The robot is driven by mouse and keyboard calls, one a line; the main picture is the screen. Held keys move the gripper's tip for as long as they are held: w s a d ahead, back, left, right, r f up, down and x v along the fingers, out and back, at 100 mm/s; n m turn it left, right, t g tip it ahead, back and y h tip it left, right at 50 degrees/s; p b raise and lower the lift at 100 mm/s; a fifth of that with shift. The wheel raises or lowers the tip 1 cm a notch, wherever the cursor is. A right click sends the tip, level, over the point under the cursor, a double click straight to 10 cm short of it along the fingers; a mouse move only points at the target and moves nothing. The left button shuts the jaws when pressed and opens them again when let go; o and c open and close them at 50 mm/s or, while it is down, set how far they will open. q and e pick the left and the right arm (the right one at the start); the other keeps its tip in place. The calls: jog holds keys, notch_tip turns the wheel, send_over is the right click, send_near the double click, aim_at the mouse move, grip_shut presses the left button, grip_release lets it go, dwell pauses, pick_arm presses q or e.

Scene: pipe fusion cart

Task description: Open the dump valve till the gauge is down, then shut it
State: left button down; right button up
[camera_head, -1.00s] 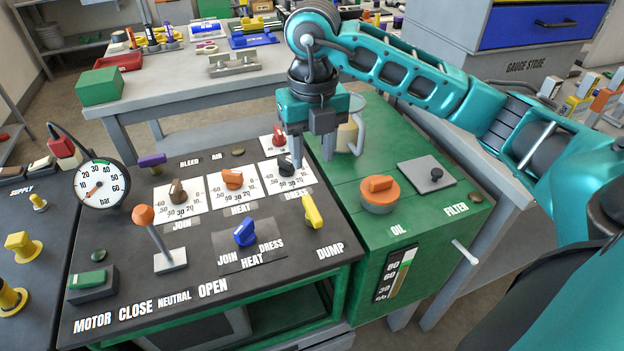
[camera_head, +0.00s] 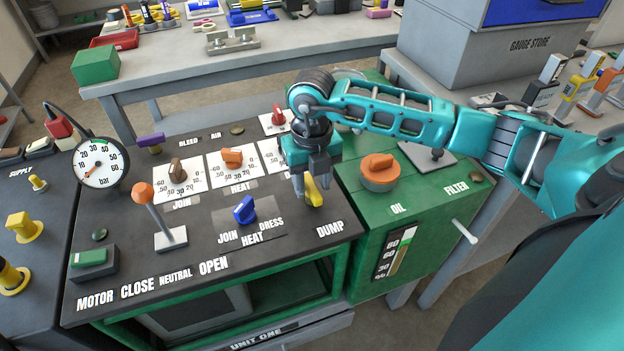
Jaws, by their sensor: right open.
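The dump valve's yellow handle (camera_head: 314,191) stands on the dark panel above the DUMP label. My right gripper (camera_head: 309,192) is open and pointing down at this handle, its fingers beside the handle and partly hiding it. I cannot tell whether they touch it. The round white bar gauge (camera_head: 99,162) stands at the panel's left. Its needle seems to point to the lower left, but is too small to read exactly. My left gripper is not in view.
A blue selector (camera_head: 244,210), an orange-knobbed lever (camera_head: 143,194) and several dial knobs share the panel. The orange oil cap (camera_head: 379,171) is on the green tank right of my gripper. A grey bench (camera_head: 180,78) stands behind.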

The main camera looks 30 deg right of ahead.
aim_at(312, 185)
jog(key=shift+f, duration=0.1)
grip_shut()
jog(key=shift+n, duration=0.6)
grip_release()
dwell(0.3)
notch_tip(312, 185, up, 13)
dwell(0.5)
